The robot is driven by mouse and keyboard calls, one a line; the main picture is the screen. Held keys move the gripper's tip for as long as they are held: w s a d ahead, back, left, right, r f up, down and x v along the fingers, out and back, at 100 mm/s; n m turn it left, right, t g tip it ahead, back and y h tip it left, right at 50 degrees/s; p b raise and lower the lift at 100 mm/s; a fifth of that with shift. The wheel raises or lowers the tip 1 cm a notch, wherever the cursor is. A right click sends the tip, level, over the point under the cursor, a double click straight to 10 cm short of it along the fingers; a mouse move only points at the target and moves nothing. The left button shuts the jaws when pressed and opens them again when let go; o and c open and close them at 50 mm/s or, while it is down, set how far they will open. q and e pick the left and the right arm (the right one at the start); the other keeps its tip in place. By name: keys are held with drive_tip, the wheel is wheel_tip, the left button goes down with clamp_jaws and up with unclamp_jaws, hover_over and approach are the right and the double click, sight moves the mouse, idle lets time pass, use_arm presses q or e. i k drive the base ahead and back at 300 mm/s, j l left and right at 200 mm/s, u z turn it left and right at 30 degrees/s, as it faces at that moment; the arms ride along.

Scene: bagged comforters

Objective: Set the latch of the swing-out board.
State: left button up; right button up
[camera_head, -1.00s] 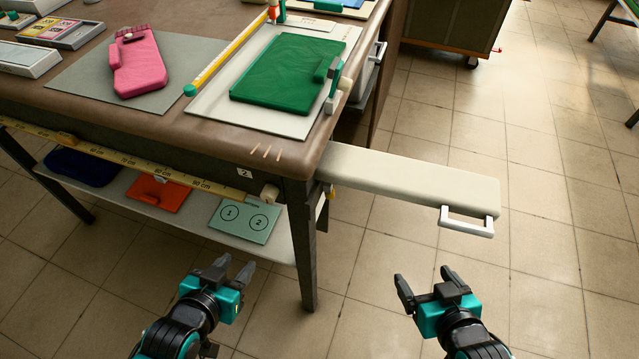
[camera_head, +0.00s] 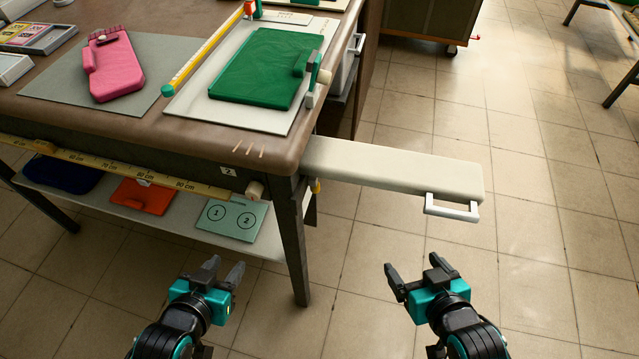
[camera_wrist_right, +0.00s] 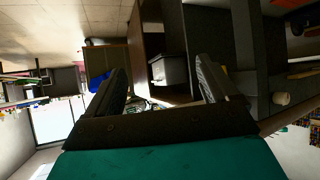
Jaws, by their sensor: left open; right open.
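The swing-out board (camera_head: 400,170) is a long cream plank. It sticks out to the right from the table corner, over the floor, with a white handle (camera_head: 452,208) at its outer end. A small yellow part (camera_head: 316,187) shows by the table leg under the board's inner end; I cannot tell whether it is the latch or how it is set. My left gripper (camera_head: 225,268) is open and empty, in front of the table and left of the leg. My right gripper (camera_head: 413,264) is open and empty, nearer to me than the handle and apart from it. Its spread fingers also show in the right wrist view (camera_wrist_right: 160,85).
A lower shelf (camera_head: 165,222) carries several flat items. A table leg (camera_head: 293,245) stands between my grippers' sides.

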sight(313, 182)
drive_tip(key=z, duration=2.3)
drive_tip(key=i+l+z, duration=0.15)
drive_tip(key=i, duration=0.2)
drive_tip(key=i+z, duration=0.2)
drive_tip(key=i, duration=0.2)
drive_tip(key=i+u, duration=0.5)
drive_tip(key=i+l+u, duration=0.15)
drive_tip(key=i+u, duration=0.3)
drive_tip(key=i, duration=0.15)
drive_tip(key=i+j+u, duration=0.1)
drive_tip(key=i+u, duration=0.55)
drive_tip(key=u, duration=0.15)
drive_tip(key=i+l+u, duration=0.1)
drive_tip(key=i+u, duration=0.25)
drive_tip(key=u, duration=0.5)
drive_tip(key=i+u, duration=0.15)
drive_tip(key=u, duration=0.35)
drive_tip(key=l+u, duration=0.1)
drive_tip(key=u, duration=0.4)
drive_tip(key=i+u, duration=0.1)
drive_tip(key=u, duration=1.4)
drive_tip(key=i+l+u, duration=0.1)
drive_tip(key=i, duration=0.35)
